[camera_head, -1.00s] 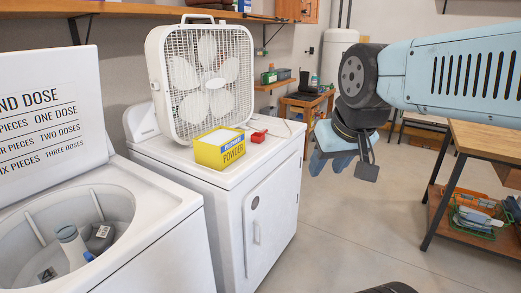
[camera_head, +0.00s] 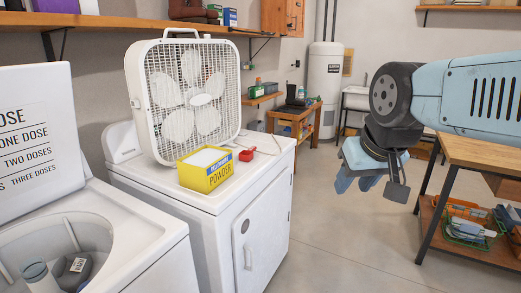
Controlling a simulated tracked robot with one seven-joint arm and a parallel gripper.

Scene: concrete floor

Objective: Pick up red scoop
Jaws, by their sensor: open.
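The small red scoop (camera_head: 246,155) lies on top of the white dryer (camera_head: 219,202), just right of the yellow powder box (camera_head: 207,171). A thin pale handle or cord seems to run from near it to the right. My gripper (camera_head: 370,183) hangs at the right of the view, over open floor and well to the right of the dryer. Its fingers point down and are apart, with nothing between them.
A white box fan (camera_head: 187,98) stands on the dryer behind the powder box. An open washer (camera_head: 105,240) is at the left, with items in its drum. A workbench (camera_head: 478,155) with baskets stands at right. Floor between dryer and workbench is clear.

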